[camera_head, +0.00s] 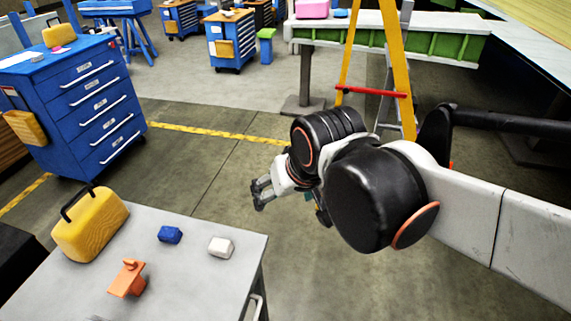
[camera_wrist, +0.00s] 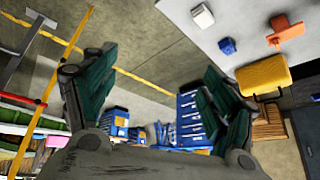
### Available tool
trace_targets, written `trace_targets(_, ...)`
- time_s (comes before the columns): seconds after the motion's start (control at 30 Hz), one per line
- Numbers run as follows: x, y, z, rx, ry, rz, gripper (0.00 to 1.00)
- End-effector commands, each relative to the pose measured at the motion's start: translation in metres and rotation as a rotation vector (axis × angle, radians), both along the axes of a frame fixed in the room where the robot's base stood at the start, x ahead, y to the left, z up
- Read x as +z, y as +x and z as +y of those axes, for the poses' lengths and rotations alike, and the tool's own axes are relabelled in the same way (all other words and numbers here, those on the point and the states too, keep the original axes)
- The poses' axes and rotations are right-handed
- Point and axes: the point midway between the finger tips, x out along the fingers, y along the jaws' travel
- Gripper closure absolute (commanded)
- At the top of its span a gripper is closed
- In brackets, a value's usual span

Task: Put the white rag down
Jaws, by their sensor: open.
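The white rag (camera_head: 221,247) lies as a small folded block on the grey table (camera_head: 205,285), near its right edge. It also shows in the wrist view (camera_wrist: 202,16) at the top, on the same table top. My gripper (camera_head: 259,196) is open and empty, in the air beyond the table's far right corner and apart from the rag. In the wrist view its two fingers (camera_wrist: 155,88) stand wide apart with nothing between them.
A blue rag (camera_head: 170,235), an orange tool-like object (camera_head: 127,279) and a yellow case (camera_head: 90,224) share the table. A blue drawer cabinet (camera_head: 85,100) stands at the left. A yellow ladder (camera_head: 400,80) stands behind my arm. The floor between is clear.

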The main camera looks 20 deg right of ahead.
Motion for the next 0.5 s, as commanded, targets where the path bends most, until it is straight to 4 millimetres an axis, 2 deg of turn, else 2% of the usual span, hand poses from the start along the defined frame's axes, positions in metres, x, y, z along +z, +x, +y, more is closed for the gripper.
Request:
trace_targets(0.03,0.000,-0.011,-0.005,0.013,-0.014,-0.021,0.22)
trace_targets(0.2,0.000,-0.031,-0.014,0.060,-0.058,-0.075,0.22)
trace_targets(0.5,0.000,-0.038,-0.017,0.081,-0.080,-0.100,0.22)
